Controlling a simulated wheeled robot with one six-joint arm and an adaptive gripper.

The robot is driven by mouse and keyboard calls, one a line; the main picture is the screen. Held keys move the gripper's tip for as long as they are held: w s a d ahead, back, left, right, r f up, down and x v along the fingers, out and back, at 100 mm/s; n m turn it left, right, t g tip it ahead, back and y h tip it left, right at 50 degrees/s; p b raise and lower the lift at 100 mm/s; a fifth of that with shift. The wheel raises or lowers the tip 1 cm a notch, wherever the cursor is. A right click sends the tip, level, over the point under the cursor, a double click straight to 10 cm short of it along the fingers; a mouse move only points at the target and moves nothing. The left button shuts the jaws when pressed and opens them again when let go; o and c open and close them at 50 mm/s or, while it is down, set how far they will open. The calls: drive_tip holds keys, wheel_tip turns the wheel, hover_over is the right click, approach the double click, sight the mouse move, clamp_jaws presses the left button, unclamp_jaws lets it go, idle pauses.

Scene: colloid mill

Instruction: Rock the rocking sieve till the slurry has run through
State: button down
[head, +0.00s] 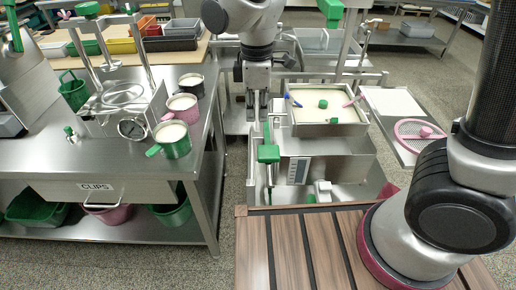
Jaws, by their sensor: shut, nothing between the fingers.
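The rocking sieve (325,124) is a square steel box right of centre. Pale cream slurry (312,98) lies in it, with a green knob in the middle. A blue piece sits at its left rim and a pink piece at its right. A green grip (268,153) on an upright metal rod stands at the sieve's front left. My gripper (257,112) points down, left of the sieve and above the green grip. It looks shut and empty. I cannot tell whether it touches the rod. The sieve's underside is hidden.
The steel bench (200,150) at left holds a press with a gauge and several cream-filled mugs; its drawer (100,190) is marked CLIPS. A tray (398,105) with a pink round sieve (420,132) is at right. My slatted deck fills the front. Floor shows between bench and sieve.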

wheel_tip(320, 180, down, 13)
idle(0.4)
drive_tip(key=shift+f, duration=0.1)
